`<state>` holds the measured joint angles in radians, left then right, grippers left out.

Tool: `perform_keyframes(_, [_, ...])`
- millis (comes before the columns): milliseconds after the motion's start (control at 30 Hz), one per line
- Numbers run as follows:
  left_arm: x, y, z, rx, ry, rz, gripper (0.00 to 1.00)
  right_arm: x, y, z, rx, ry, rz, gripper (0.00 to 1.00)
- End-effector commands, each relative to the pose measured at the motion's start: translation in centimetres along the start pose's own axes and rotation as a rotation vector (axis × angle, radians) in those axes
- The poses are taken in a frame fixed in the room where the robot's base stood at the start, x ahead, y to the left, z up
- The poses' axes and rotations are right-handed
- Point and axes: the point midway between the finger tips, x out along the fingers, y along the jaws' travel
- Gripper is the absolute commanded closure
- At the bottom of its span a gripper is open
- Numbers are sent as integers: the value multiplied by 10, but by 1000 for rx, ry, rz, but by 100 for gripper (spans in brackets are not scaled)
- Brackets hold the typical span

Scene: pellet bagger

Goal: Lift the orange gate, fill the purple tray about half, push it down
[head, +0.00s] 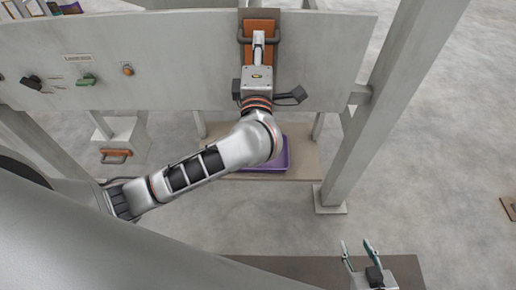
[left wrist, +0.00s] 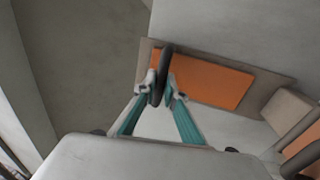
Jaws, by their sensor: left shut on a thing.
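The orange gate (head: 262,25) is set in the grey panel at the top of the head view. Its orange face also shows in the left wrist view (left wrist: 215,82). My left gripper (head: 258,38) is at the gate, its teal fingers shut on a dark handle bar (left wrist: 163,72) in front of the orange face. The purple tray (head: 289,157) sits below the panel on a beige board, mostly hidden behind my left arm, so its contents cannot be seen. My right gripper (head: 359,247) is low at the right, its fingers apart with nothing between them.
The grey panel (head: 170,60) carries a green knob (head: 87,79), an orange button (head: 127,69) and a dark lever at the left. A thick grey post (head: 375,110) stands right of the tray. A grey box with an orange handle (head: 116,155) stands at the left. Floor at right is mostly clear.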

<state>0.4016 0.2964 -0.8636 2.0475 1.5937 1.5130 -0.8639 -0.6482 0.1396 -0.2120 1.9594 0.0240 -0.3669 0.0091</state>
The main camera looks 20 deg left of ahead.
Motion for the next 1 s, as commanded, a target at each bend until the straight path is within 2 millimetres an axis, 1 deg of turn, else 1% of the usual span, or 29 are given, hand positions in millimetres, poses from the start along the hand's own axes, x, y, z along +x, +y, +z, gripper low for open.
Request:
perform_keyframes(33, [1, 7, 0, -1, 1, 6, 100, -2, 1, -4, 0, 1, 0, 60])
perform_keyframes(567, [6, 28, 0, -2, 2, 6, 100, -16, 5, -31, -2, 13, 3, 60])
perform_keyframes(633, [5, 25, -1, -2, 2, 6, 100, -15, 5, -30, -2, 17, 3, 60])
perform_keyframes(1000, [5, 23, 0, -1, 1, 3, 100, -14, 4, -29, -2, 14, 3, 60])
